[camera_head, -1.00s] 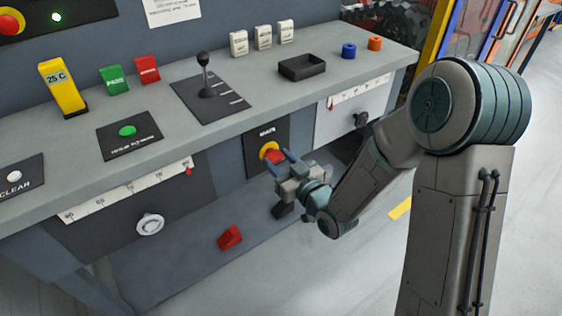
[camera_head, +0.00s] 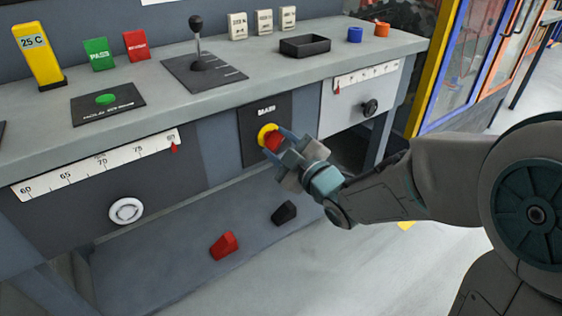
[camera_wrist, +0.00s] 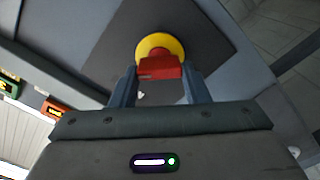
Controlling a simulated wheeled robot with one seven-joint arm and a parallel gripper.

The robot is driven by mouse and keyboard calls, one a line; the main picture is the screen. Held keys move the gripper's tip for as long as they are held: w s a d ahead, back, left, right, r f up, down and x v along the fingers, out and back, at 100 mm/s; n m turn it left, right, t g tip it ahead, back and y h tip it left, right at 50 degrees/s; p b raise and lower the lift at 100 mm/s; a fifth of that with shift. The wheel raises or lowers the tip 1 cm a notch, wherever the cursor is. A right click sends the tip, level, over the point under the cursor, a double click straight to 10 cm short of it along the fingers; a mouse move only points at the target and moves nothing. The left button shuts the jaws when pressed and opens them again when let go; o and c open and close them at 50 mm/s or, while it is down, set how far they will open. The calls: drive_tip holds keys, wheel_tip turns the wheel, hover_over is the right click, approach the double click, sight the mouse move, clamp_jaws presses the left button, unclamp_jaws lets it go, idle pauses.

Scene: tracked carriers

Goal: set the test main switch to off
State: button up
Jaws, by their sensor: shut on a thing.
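The main switch (camera_head: 272,139) is a red handle on a round yellow base, set in a dark panel marked MAIN (camera_head: 254,118) on the bench front. In the wrist view the red handle (camera_wrist: 160,68) lies between the fingertips, in front of the yellow disc (camera_wrist: 152,45). My gripper (camera_head: 279,141) is shut on the red handle; its two blue-grey fingers (camera_wrist: 160,80) sit on either side of it. The fingers hide part of the handle in the head view.
A lever (camera_head: 197,45), a black tray (camera_head: 305,46) and a green button (camera_head: 106,99) are on the bench top. Below are a white knob (camera_head: 126,211) and a dark knob (camera_head: 369,108). A red block (camera_head: 223,245) and a black block (camera_head: 284,213) lie on the lower shelf.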

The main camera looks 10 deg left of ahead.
drive_tip(key=n+b, duration=0.3)
drive_tip(key=shift+s+f+n, duration=0.1)
drive_tip(key=shift+f+n, duration=0.15)
drive_tip(key=shift+n, duration=0.15)
drive_tip(key=n, duration=0.4)
drive_tip(key=shift+n, duration=0.4)
drive_tip(key=o, duration=1)
